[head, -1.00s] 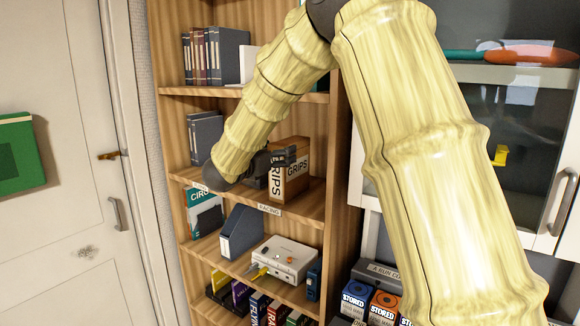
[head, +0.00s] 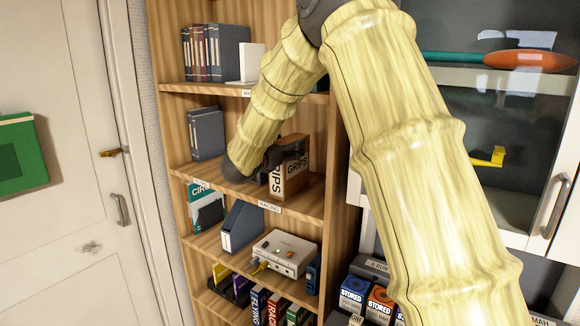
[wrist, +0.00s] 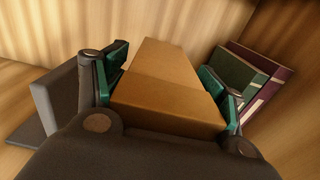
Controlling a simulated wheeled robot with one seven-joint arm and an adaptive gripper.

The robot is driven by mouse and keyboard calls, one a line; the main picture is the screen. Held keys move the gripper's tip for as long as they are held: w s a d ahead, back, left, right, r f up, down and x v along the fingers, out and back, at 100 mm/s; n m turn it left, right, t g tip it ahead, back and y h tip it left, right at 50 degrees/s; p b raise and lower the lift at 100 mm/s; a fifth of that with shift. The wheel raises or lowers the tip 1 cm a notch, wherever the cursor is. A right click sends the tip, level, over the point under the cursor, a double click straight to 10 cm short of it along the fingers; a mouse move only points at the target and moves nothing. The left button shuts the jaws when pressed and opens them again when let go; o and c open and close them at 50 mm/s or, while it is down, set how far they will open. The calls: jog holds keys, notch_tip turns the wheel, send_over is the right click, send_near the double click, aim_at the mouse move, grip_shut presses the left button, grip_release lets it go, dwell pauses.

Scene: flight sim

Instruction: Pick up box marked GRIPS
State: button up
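The box marked GRIPS (head: 293,178) is brown cardboard with a white label and black lettering. It stands upright on the middle shelf of the wooden bookcase in the head view. In the wrist view its plain brown side (wrist: 165,90) lies between the fingers of my gripper (wrist: 170,88), one green pad on each side. The fingers are spread about as wide as the box, and I see no clear squeeze on it. In the head view my gripper (head: 285,150) is at the upper part of the box, and the arm partly hides the shelf behind it.
Dark binders (head: 207,135) stand on the same shelf to the left. A white console (head: 284,255) sits one shelf below. Books (wrist: 247,85) show right of the box in the wrist view, and a grey bookend (wrist: 60,100) left. The shelf above is close overhead.

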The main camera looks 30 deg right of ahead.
jog(key=c, duration=0.9)
jog(key=shift+r, duration=0.1)
